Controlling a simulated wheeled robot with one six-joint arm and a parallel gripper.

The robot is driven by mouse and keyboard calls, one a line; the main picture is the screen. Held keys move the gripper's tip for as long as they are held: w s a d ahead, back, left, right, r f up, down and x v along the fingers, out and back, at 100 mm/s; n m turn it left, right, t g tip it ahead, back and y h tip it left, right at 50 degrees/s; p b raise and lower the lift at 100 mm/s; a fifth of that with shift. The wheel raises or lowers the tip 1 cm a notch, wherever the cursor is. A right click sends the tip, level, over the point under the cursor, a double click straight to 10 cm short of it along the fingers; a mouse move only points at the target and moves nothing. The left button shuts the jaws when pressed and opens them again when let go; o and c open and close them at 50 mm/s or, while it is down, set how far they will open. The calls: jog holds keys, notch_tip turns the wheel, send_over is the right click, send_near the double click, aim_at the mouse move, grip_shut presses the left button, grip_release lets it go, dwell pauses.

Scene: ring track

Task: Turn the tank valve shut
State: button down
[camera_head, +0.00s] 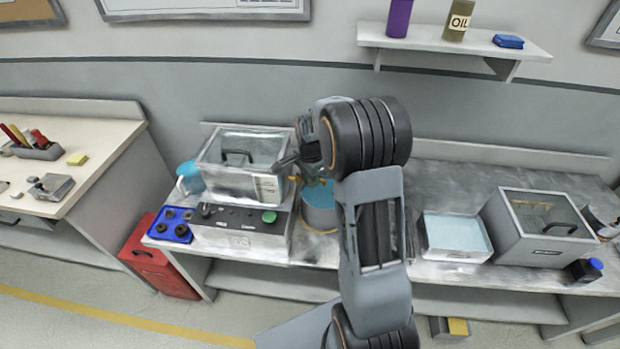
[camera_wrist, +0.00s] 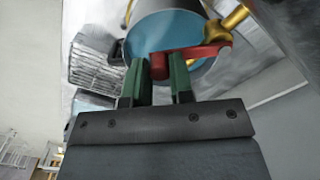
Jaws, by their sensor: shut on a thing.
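The tank (camera_head: 319,208) is a blue-grey cylinder on the bench, partly hidden behind my arm in the head view. In the wrist view the tank (camera_wrist: 143,38) fills the upper middle. A red valve handle (camera_wrist: 200,52) lies across its face and joins a brass pipe fitting (camera_wrist: 232,20) at the upper right. My gripper (camera_wrist: 162,72) has its green fingers on either side of the handle's red end knob and is shut on it.
A clear-lidded box (camera_head: 240,160) and a control panel with a green button (camera_head: 269,216) stand left of the tank. A blue tray (camera_head: 172,224) sits at the bench's left end. A basin of light blue liquid (camera_head: 455,235) and a grey lidded box (camera_head: 540,228) stand to the right.

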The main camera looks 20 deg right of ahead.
jog(key=c, duration=1)
grip_release()
jog(key=shift+r, duration=0.15)
notch_tip(320, 180, up, 14)
jog(key=shift+s+f+b, duration=0.1)
jog(key=shift+f+b, duration=0.1)
jog(key=shift+b, duration=0.3)
